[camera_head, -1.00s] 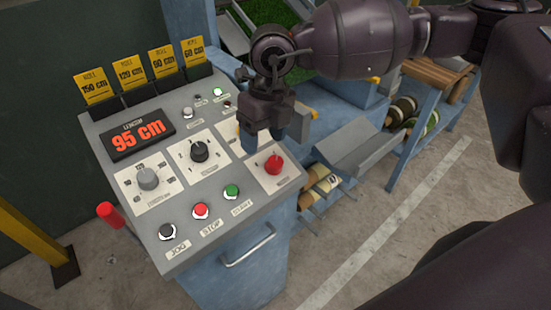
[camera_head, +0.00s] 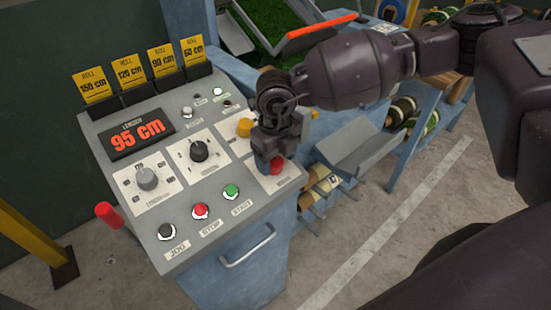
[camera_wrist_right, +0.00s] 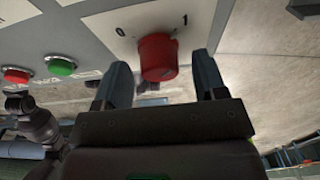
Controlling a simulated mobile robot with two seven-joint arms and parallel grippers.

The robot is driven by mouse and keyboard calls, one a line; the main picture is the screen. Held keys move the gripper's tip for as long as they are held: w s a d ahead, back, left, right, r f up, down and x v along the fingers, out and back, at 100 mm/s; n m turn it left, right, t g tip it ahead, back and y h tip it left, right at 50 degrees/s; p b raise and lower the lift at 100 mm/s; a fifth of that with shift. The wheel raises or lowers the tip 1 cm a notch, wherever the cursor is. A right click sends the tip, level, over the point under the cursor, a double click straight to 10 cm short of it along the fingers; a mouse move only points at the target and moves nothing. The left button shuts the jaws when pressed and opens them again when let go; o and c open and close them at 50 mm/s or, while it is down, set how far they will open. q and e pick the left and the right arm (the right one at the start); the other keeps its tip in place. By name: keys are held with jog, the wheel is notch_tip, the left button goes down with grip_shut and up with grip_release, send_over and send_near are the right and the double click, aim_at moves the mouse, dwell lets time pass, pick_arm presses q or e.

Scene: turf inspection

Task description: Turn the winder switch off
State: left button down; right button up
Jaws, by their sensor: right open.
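The winder switch is a red rotary knob (camera_head: 277,166) on a white plate at the right of the grey control panel (camera_head: 150,205). In the right wrist view the red knob (camera_wrist_right: 158,57) sits between 0 and 1 marks, with a pointer mark toward the 1 side. My right gripper (camera_head: 270,163) is over the knob and partly hides it. In the wrist view its two blue fingers (camera_wrist_right: 162,78) are open, one on each side of the knob, with gaps showing. My left gripper is not in view.
Beside it are a yellow knob (camera_head: 244,127), a black selector (camera_head: 199,151) and a grey dial (camera_head: 147,179). Green start (camera_head: 231,191), red stop (camera_head: 200,210) and black jog (camera_head: 166,230) buttons line the front edge. A display (camera_head: 137,134) reads 95 cm.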

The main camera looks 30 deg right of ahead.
jog(key=shift+f, duration=0.3)
jog(key=shift+c, duration=0.3)
jog(key=c, duration=0.9)
jog(key=shift+o, duration=0.2)
